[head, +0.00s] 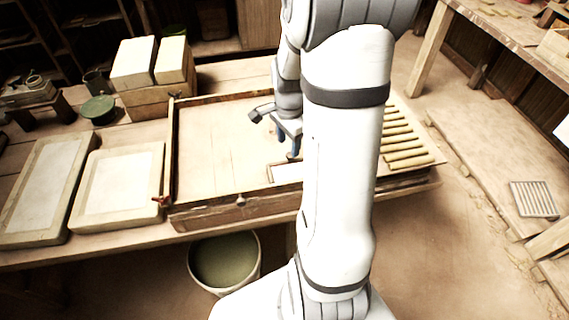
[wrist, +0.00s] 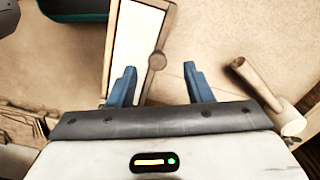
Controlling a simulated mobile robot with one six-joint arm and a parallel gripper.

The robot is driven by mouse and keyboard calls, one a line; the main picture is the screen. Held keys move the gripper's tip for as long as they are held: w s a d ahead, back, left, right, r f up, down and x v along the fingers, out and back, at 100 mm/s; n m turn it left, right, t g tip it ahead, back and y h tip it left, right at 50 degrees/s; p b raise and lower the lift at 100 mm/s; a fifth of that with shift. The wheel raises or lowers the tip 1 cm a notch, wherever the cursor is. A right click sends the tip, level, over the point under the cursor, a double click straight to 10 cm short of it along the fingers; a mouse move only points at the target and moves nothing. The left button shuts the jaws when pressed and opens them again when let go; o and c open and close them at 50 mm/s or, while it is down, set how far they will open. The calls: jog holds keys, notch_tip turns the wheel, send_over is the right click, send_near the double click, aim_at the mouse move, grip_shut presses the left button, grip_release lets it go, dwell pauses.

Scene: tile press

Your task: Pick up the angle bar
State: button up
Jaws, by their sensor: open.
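I cannot pick out the angle bar for certain in either view. My gripper (head: 288,146) is over the wooden press table, partly hidden by my arm in the head view. In the wrist view its two blue fingers (wrist: 160,68) are apart with nothing held between them. A wooden frame with a white panel (wrist: 132,38) lies below, toward the left finger. A round brown knob (wrist: 156,61) at the frame's edge shows between the fingertips. I cannot tell the gap between the fingers and the knob. The frame also shows in the head view (head: 283,173).
A wooden handle (wrist: 257,82) with a pale head lies right of the fingers. Several rods (head: 405,140) lie on the table's right. A bucket (head: 224,262) is on the floor.

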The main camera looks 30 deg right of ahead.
aim_at(289, 153)
jog(key=shift+d+f, duration=0.1)
jog(key=shift+f, duration=1.9)
jog(key=shift+c, duration=0.3)
grip_shut()
jog(key=shift+r, duration=0.1)
